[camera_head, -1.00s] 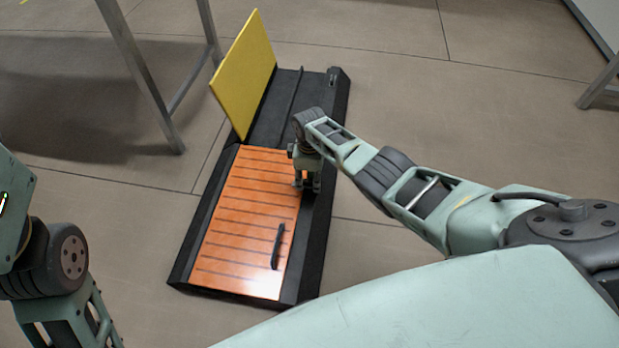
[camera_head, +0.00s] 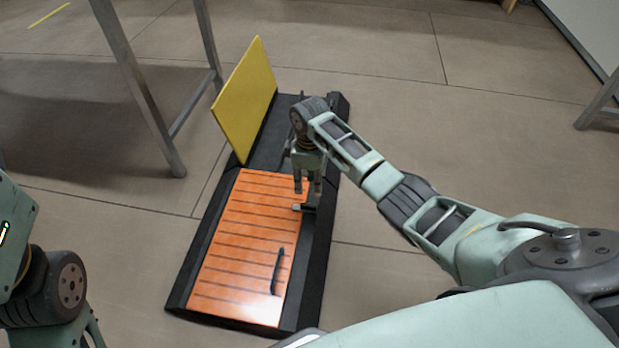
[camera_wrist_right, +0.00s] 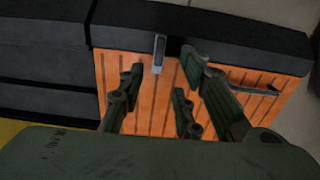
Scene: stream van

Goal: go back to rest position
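My right gripper (camera_head: 308,186) hangs with its fingers pointing down, just above the right edge of the orange slatted panel (camera_head: 236,240). In the right wrist view its fingers (camera_wrist_right: 160,98) are spread apart with nothing between them. A small grey latch (camera_wrist_right: 159,52) at the panel's edge shows beyond the fingertips; it also shows under the gripper in the head view (camera_head: 304,208). My left arm shows at the lower left of the head view, but its gripper is out of the picture.
A yellow panel (camera_head: 243,98) stands tilted up at the black case's far end. The case's black rim (camera_head: 316,262) surrounds the orange panel, which has a dark handle (camera_head: 277,270). Metal legs (camera_head: 140,85) stand at the left. The floor to the right (camera_head: 480,130) is clear.

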